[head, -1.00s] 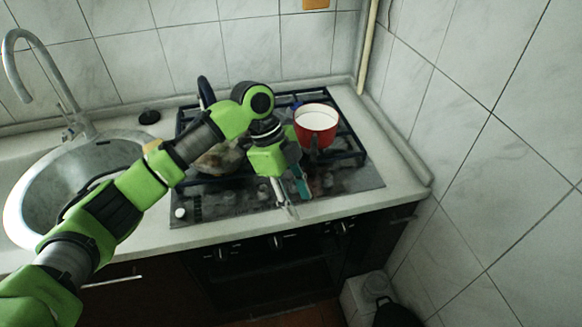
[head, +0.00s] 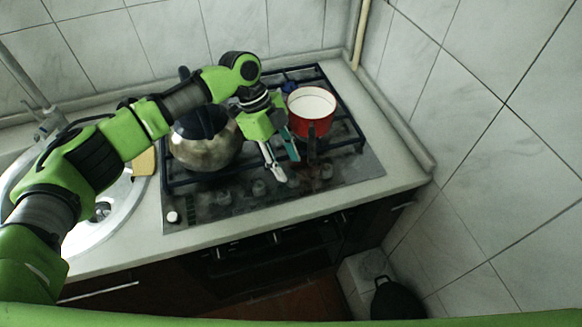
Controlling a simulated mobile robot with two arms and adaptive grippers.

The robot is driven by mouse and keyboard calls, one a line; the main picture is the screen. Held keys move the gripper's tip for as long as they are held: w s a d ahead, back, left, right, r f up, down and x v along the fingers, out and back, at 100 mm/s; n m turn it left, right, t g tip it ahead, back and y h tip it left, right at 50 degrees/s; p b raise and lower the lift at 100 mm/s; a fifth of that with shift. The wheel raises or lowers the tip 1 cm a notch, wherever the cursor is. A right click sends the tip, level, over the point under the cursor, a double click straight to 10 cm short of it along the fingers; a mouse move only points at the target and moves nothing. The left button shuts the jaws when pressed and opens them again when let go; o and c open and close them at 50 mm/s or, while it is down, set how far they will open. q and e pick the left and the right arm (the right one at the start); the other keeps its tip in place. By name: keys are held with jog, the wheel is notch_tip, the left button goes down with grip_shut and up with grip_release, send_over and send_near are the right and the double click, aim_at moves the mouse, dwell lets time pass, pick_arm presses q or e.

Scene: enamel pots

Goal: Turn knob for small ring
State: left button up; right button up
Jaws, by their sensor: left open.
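The gas hob (head: 345,178) has a row of dark knobs (head: 259,188) along its front edge, with a small white button (head: 173,217) at the left end. Which knob belongs to the small ring cannot be told, and the rings are mostly covered by pots or dark. My left gripper (head: 285,166) reaches over the hob from the left, its fingers apart and pointing down toward the front knob row. It appears empty. One dark knob (head: 326,170) shows right of the fingertips. Contact with any knob cannot be made out. My right gripper is out of view.
A metal kettle (head: 205,152) stands on the hob's left side, close to my left forearm. A red pot (head: 311,122), white inside, stands right of the gripper. The sink (head: 125,215) is at left; a tiled wall (head: 480,120) bounds the right.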

aim_at(293, 175)
pick_arm(q)
jog(key=shift+x, duration=1.25)
jog(key=shift+s+d+f+p, duration=0.2)
jog(key=shift+f+p, duration=0.1)
jog(key=shift+f, duration=0.35)
jog(key=c, duration=0.3)
jog(key=shift+d, duration=0.1)
jog(key=c, duration=0.8)
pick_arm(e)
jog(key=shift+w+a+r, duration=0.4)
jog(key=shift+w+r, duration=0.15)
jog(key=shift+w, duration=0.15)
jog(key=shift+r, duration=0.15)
